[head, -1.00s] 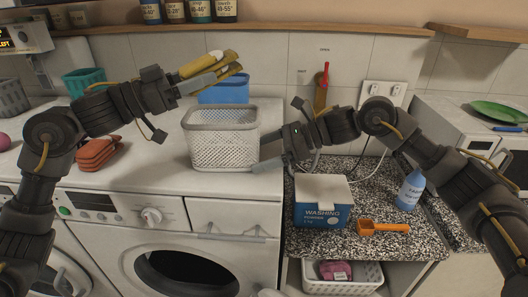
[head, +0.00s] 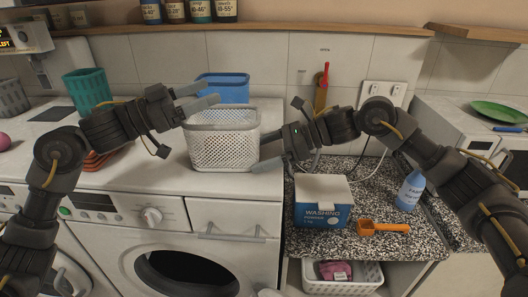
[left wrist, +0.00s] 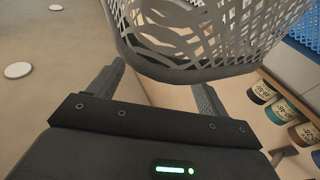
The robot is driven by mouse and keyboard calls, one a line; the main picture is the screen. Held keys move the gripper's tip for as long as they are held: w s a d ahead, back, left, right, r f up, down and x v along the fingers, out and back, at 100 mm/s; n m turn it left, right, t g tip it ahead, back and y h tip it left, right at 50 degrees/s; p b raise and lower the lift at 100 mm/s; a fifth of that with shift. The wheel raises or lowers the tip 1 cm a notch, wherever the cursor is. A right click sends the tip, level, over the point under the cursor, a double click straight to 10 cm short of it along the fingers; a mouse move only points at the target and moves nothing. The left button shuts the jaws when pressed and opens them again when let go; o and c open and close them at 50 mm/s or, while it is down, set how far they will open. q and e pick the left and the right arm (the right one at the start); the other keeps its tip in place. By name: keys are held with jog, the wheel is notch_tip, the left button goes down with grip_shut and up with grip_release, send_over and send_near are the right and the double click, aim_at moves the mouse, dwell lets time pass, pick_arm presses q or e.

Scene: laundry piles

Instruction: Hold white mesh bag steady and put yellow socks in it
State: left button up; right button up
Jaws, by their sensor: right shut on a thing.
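The white mesh bag, which looks like a stiff white basket (head: 222,152), stands upright on the white worktop. It also shows in the left wrist view (left wrist: 190,72). My right gripper (head: 264,151) is shut on its right side. My left gripper (head: 212,94) is open and empty at the basket's upper left rim, its fingers pointing right over the opening. The left wrist view shows its two fingers (left wrist: 155,90) spread apart with nothing between them. The yellow socks are not visible now. Most of the basket's inside is hidden.
A blue basket (head: 228,86) stands close behind the white one. A teal basket (head: 88,88) is at the back left, and an orange-brown folded item (head: 97,161) lies partly behind my left arm. A blue washing powder box (head: 322,203) and orange scoop (head: 383,227) sit at right.

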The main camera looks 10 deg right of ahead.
pick_arm(q)
jog(key=v, duration=1.2)
dwell(0.6)
pick_arm(e)
jog(key=o, duration=0.6)
pick_arm(q)
jog(key=shift+w, duration=0.1)
pick_arm(e)
jog(key=shift+d, duration=0.1)
jog(key=v, duration=1.2)
jog(key=shift+r, duration=0.1)
pick_arm(q)
jog(key=shift+a+f, duration=0.1)
jog(key=shift+a, duration=0.05)
